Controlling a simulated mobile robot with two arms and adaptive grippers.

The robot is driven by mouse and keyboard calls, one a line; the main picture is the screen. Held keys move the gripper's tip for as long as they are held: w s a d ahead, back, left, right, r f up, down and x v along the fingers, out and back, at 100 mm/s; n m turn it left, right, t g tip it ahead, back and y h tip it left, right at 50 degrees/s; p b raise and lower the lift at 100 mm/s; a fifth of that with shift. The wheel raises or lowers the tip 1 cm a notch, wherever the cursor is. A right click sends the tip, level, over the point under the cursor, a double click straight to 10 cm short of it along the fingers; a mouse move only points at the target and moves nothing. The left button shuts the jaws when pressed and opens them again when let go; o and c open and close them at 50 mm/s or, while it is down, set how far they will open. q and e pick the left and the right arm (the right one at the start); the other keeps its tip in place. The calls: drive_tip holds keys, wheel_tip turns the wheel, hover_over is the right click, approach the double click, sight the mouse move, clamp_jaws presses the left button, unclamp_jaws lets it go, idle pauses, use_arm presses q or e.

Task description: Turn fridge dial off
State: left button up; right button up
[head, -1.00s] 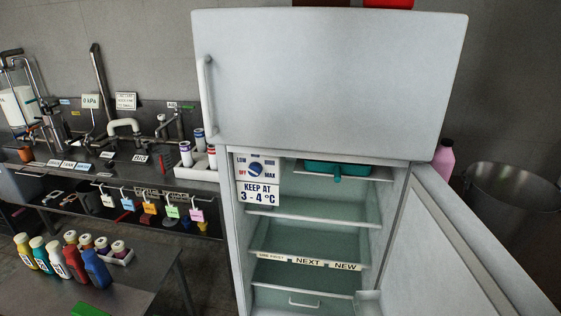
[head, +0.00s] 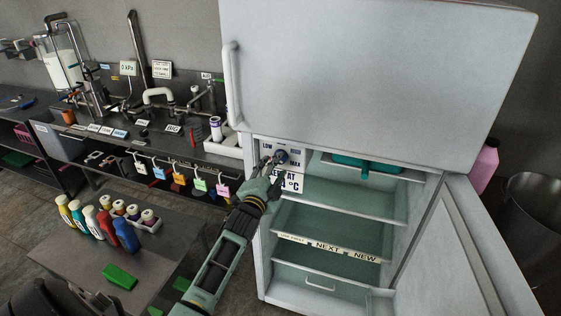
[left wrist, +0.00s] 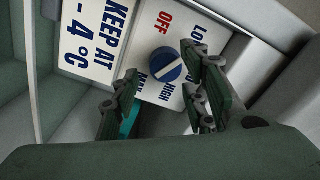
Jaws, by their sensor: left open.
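The fridge dial (head: 281,157) is a round blue knob with a white stripe, on a white panel inside the open fridge compartment, upper left. In the left wrist view the dial (left wrist: 167,64) is ringed by OFF, LOW, HIGH and MAX labels. Its stripe runs diagonally between the LOW side and the MAX side; I cannot tell which end is the pointer. My left gripper (head: 271,167) is open in front of the dial. In the wrist view its fingers (left wrist: 164,84) stand either side of the dial's lower part, seemingly apart from it. My right gripper is out of view.
The fridge door (head: 465,245) stands open to the right. Shelves with labels (head: 330,247) lie below the dial, and a teal container (head: 365,163) sits right of it. A table with several bottles (head: 105,225) is at left.

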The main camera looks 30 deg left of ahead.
use_arm(q)
drive_tip(key=x, duration=0.3)
drive_tip(key=shift+w, duration=0.1)
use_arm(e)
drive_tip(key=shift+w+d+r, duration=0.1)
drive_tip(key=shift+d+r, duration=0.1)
use_arm(q)
drive_tip(key=shift+c, duration=0.6)
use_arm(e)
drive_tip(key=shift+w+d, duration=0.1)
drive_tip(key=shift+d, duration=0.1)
use_arm(q)
drive_tip(key=shift+f, duration=0.15)
drive_tip(key=c, duration=0.9)
drive_tip(key=shift+o, duration=0.2)
